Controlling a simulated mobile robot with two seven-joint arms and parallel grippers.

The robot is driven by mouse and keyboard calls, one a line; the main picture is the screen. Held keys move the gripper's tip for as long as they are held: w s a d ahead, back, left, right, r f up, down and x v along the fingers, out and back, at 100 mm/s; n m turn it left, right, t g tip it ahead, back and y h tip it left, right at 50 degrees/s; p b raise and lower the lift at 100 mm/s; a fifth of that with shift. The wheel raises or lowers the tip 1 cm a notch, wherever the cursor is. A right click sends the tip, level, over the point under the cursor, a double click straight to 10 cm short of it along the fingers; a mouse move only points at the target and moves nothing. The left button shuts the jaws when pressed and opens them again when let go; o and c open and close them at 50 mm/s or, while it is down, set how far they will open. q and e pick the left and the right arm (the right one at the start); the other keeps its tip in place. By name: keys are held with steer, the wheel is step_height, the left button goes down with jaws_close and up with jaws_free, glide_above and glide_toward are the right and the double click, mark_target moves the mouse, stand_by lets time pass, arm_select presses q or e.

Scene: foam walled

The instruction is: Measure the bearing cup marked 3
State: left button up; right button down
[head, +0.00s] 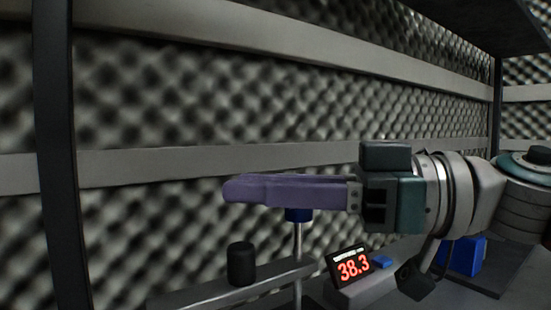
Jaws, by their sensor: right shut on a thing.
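My right gripper (236,188), with long purple fingers, reaches in from the right and points left. A lit display (353,266) below and right of the fingers reads 38.3 in red. I see no bearing cup with a readable 3. My left gripper is not in view.
A black cylinder (241,263) stands on a grey ledge (200,296) left of the rod. A small blue piece (382,262) is beside the display. A blue block (467,258) stands at the right, under my arm. A dark post (60,150) rises at the left; foam wall stands behind.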

steer(key=shift+f, duration=1.6)
steer(key=c, duration=0.8)
jaws_free()
steer(key=shift+c, duration=0.2)
steer(key=shift+o, duration=0.9)
steer(key=shift+r, duration=0.1)
steer(key=shift+r, duration=0.15)
